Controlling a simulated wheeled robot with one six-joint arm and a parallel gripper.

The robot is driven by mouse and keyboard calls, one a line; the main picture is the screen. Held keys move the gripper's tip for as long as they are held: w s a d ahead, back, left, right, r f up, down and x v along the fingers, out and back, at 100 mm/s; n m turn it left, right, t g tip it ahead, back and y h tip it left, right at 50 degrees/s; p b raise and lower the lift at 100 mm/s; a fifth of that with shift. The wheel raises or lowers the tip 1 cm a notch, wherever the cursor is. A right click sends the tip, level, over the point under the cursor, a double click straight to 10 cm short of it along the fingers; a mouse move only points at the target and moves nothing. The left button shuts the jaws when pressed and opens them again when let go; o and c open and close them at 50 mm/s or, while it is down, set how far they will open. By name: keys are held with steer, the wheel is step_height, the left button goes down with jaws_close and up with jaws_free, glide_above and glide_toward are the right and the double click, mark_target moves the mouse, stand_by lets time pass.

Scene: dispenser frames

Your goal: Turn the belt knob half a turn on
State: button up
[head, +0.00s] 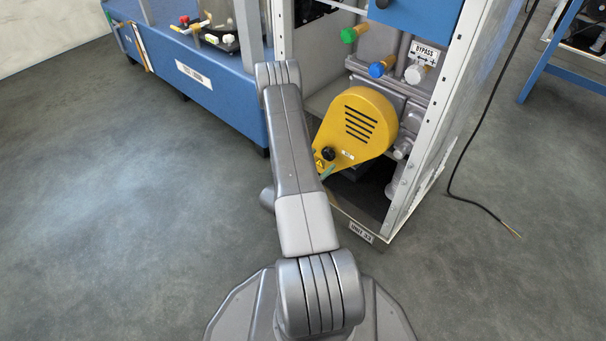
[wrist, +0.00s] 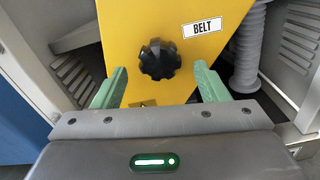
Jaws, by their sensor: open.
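The belt knob is a black lobed knob (wrist: 160,59) on the yellow belt cover (wrist: 112,20), left of a white label reading BELT (wrist: 205,26). In the head view the knob (head: 328,154) shows small at the lower left of the yellow cover (head: 352,128). My gripper (wrist: 158,82) is open, with one green finger on each side of the knob and a gap to it on both sides. The fingers look empty. I cannot tell how far the fingertips reach along the knob's depth. In the head view my arm hides most of the gripper.
The cover sits inside an open frame with a white right post (head: 428,130). Green (head: 349,35), blue (head: 377,70) and white knobs are above it, beside a BYPASS label (head: 424,53). A black cable (head: 462,160) lies on the floor at right. The floor at left is clear.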

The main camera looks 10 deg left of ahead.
steer(key=p+v, duration=0.2)
steer(key=v, duration=0.9)
steer(key=shift+p, duration=0.4)
steer(key=shift+s+a, duration=0.1)
steer(key=b+x, duration=0.3)
steer(key=x, duration=0.9)
steer(key=shift+b, duration=0.35)
steer(key=shift+x, duration=0.9)
steer(key=shift+s, duration=0.1)
